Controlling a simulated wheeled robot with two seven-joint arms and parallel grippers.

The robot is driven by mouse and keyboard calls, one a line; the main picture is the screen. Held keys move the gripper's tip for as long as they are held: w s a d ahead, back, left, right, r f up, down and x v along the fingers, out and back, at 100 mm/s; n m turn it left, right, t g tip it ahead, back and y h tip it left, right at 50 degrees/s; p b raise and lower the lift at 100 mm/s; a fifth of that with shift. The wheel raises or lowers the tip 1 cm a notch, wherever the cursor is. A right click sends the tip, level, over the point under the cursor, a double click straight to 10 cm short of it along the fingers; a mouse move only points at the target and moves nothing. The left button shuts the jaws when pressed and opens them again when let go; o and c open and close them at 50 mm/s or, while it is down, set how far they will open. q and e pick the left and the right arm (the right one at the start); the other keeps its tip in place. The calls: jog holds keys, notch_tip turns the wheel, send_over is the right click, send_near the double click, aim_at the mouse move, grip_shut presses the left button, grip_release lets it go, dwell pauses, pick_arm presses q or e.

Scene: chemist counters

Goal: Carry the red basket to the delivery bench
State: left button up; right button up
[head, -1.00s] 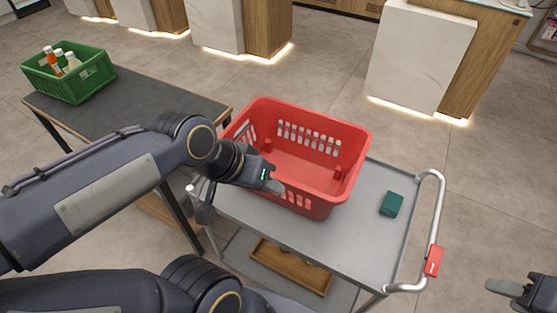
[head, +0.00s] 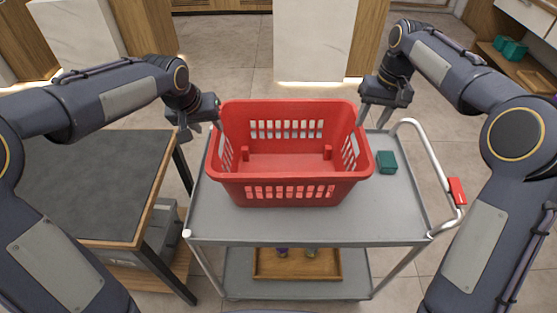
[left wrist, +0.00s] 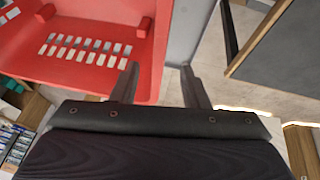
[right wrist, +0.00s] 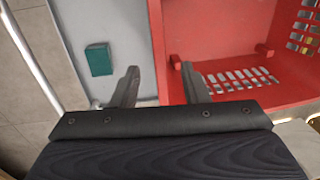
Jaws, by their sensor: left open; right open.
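The red basket (head: 290,190) stands upright and looks empty on the top shelf of a grey trolley (head: 310,228). My left gripper (head: 202,130) is open at the basket's left side rim; in the left wrist view its fingers (left wrist: 158,88) lie on either side of the red rim (left wrist: 158,40). My right gripper (head: 373,116) is open at the right side rim; in the right wrist view its fingers (right wrist: 160,88) also lie on either side of the rim (right wrist: 157,40). I cannot tell whether any finger touches. Which surface is the delivery bench is not clear.
A dark-topped table (head: 85,185) stands close to the trolley's left. A small teal box (head: 387,162) lies right of the basket, near the trolley's handle (head: 428,170). A wooden tray (head: 297,275) is on the lower shelf. Counters stand behind, across open floor.

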aim_at(214, 133)
pick_arm(q)
jog(key=shift+d, duration=0.1)
pick_arm(e)
jog(key=shift+d, duration=0.1)
pick_arm(q)
jog(key=shift+f, duration=0.2)
pick_arm(e)
jog(key=shift+f, duration=0.2)
pick_arm(q)
jog(key=x, duration=0.7)
jog(key=shift+w+f, duration=0.15)
pick_arm(e)
jog(key=f, duration=0.5)
jog(key=a+f, duration=0.1)
jog(key=f, duration=0.1)
jog(key=shift+a+f, duration=0.1)
jog(key=shift+f, duration=0.1)
pick_arm(q)
grip_shut()
pick_arm(e)
grip_shut()
jog(key=shift+r, duration=0.1)
